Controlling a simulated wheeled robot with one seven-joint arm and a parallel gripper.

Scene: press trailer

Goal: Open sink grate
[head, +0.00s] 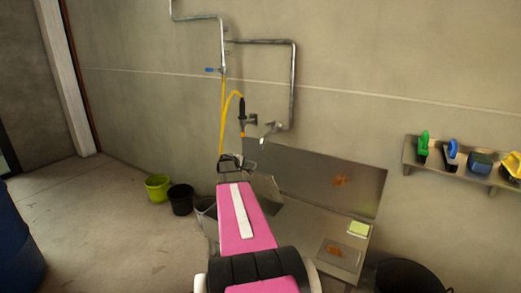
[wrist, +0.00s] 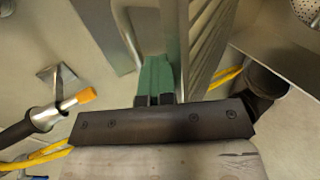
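The steel sink unit (head: 310,222) stands against the wall in the head view. My gripper (head: 232,163) is over its left end, near the wall, small and partly hidden by my pink arm. In the wrist view, my gripper's green fingertips (wrist: 156,76) are close together with no clear gap. The slatted metal grate (wrist: 207,45) stands just right of the fingers, its bars running away from me. A metal bar runs right beside the right finger; I cannot tell whether it is touched or held.
An orange-tipped nozzle (wrist: 86,95) is left of my gripper in the wrist view. A yellow hose (head: 222,115) hangs from the wall pipe. A green bucket (head: 157,187) and a black bucket (head: 181,199) stand left of the sink. A wall shelf (head: 460,165) holds several tools.

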